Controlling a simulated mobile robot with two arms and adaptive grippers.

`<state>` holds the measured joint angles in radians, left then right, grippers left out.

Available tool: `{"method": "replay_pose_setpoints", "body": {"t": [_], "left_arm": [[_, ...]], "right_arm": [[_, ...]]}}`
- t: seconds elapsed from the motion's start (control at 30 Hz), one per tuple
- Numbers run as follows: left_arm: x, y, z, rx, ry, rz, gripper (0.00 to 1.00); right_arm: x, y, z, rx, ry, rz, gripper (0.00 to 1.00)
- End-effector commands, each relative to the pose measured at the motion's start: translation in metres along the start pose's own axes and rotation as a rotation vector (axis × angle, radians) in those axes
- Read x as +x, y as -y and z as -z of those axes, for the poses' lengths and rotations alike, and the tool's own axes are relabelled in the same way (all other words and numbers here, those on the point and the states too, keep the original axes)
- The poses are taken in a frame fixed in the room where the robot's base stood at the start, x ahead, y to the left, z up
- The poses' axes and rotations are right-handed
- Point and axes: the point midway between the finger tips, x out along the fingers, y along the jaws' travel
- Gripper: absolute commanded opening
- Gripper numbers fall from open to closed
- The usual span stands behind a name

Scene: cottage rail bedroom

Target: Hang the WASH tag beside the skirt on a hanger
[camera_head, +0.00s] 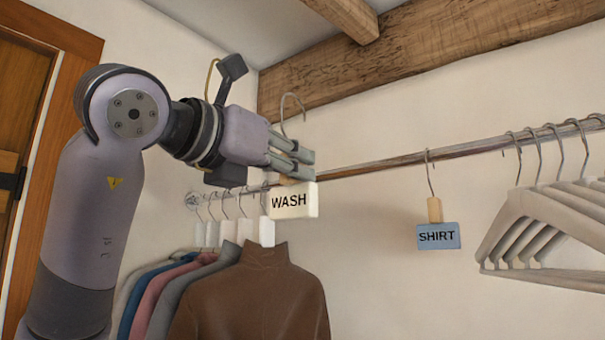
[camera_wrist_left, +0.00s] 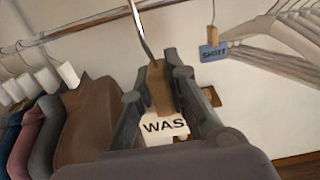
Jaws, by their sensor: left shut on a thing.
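The white WASH tag (camera_head: 294,201) hangs from a wooden block with a metal hook (camera_head: 291,108). My left gripper (camera_head: 298,166) is shut on the tag's wooden block, which also shows in the left wrist view (camera_wrist_left: 158,88). In the head view the hook's top appears above the rail (camera_head: 375,167); I cannot tell its depth from the rail. No tag reading SKIRT shows. My right gripper is not in view.
Several garments, with a brown one (camera_head: 258,295) in front, hang at the left under white-topped hangers. Several empty pale hangers (camera_head: 550,222) hang at the right. The rail between the WASH and SHIRT tags is bare. A wooden beam (camera_head: 440,48) runs above.

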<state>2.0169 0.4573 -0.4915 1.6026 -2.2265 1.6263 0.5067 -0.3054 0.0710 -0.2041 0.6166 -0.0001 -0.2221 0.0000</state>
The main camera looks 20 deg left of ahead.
Motion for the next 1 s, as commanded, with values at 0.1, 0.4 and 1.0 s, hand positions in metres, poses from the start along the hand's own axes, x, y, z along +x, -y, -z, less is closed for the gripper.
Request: {"method": "replay_pose_setpoints", "body": {"t": [0.1,0.4,1.0], "left_arm": [[-0.01,0.0,0.0,-0.001,0.002,0.0,0.0],[-0.035,0.0,0.0,0.001,0.002,0.0,0.0],[-0.078,0.0,0.0,0.0,0.002,0.0,0.0]], "right_arm": [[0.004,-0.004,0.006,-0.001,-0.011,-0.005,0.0],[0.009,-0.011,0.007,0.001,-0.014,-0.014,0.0],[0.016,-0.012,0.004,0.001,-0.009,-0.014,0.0]]}}
